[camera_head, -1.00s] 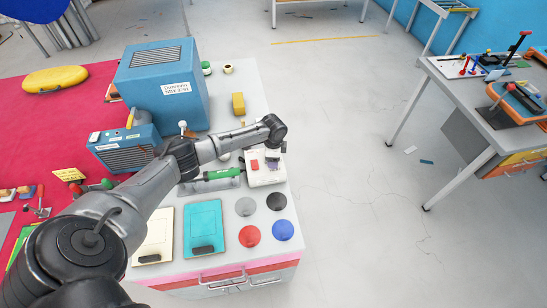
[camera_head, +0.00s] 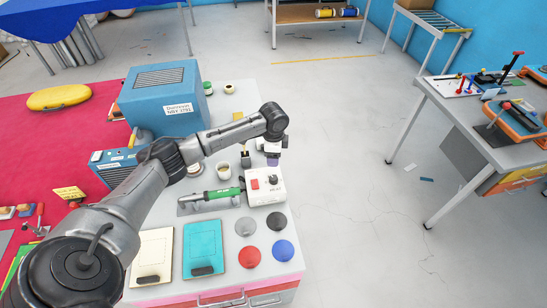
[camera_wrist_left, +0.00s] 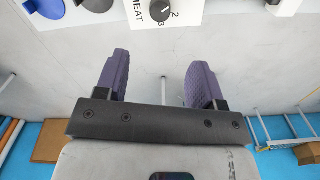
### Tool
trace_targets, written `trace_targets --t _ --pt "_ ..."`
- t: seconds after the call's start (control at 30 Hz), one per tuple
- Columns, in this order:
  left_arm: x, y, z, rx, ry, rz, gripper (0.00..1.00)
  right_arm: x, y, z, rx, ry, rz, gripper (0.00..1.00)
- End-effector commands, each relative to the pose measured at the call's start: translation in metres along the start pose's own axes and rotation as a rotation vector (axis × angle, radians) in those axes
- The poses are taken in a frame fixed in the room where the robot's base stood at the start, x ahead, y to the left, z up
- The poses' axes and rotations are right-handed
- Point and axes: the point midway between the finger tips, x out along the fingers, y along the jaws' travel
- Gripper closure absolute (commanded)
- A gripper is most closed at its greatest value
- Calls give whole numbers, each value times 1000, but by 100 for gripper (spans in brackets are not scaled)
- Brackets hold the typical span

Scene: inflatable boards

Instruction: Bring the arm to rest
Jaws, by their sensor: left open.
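My left arm reaches across the bench from the lower left in the head view. Its gripper (camera_head: 273,156) hangs at the right edge of the bench, just behind the white control box. In the left wrist view the two purple finger pads (camera_wrist_left: 160,85) stand wide apart with nothing between them. My right gripper is in neither view.
A white box with a red switch (camera_head: 265,186) and a green-handled tool (camera_head: 221,194) lie close to the gripper. A large blue box (camera_head: 163,98) stands behind the forearm. Coloured discs (camera_head: 283,250) sit at the front right. Open floor (camera_head: 345,190) lies to the right.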

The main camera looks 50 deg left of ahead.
Motion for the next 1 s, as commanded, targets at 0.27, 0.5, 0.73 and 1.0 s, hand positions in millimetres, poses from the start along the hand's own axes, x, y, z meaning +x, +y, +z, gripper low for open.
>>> trace_targets --t 0.27,0.5,0.73,1.0 --pt "-1 0 0 0 0 0 38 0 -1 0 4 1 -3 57" --pt "-1 0 0 0 0 0 38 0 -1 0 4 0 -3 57" --pt "0 0 0 -53 1 0 38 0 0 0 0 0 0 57" --pt "-28 -14 -11 -228 -10 -257 38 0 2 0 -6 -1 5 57"
